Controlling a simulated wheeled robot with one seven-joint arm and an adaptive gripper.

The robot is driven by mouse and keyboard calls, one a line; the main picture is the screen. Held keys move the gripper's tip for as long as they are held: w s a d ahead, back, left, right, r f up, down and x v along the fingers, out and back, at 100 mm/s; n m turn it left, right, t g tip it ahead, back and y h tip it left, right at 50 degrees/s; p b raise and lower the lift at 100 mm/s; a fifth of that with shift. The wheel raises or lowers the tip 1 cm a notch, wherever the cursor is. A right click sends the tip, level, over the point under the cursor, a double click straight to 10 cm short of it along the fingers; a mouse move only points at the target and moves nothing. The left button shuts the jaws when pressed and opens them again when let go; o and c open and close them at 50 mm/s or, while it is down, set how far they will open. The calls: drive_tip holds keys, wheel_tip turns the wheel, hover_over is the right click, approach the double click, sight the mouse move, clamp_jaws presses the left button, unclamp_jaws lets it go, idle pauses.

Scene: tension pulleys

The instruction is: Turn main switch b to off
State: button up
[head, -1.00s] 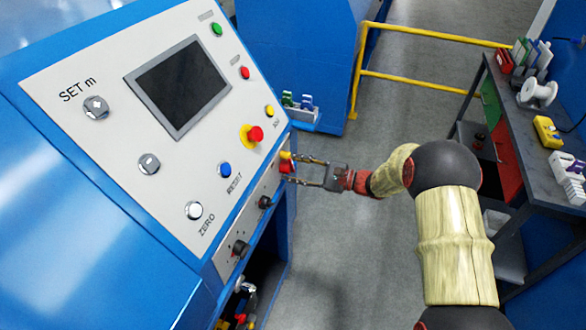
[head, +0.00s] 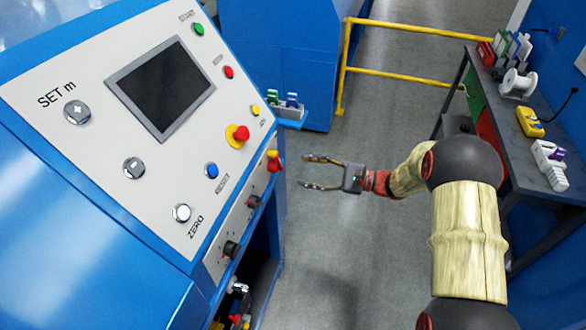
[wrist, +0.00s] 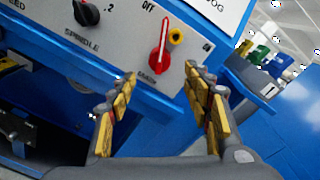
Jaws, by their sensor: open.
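The main switch is a red knob (head: 274,165) with a yellow part beside it, on the right end of the panel's lower strip. In the wrist view the red knob (wrist: 160,55) has a white line on its handle. The handle points up, tilted slightly right, with its top just right of the "Off" label; an "on" label stands farther right. My gripper (head: 303,171) is open and empty, right of the switch and apart from it. In the wrist view its two fingers (wrist: 160,74) stand below the knob, one on each side.
A black spindle knob (wrist: 86,12) sits left of the switch. A red emergency button (head: 238,134) is above it on the panel. A workbench (head: 500,115) and yellow railing (head: 400,78) stand to the right and behind. Floor beneath my gripper is clear.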

drive_tip(key=shift+v, duration=1.4)
drive_tip(key=shift+c, duration=0.3)
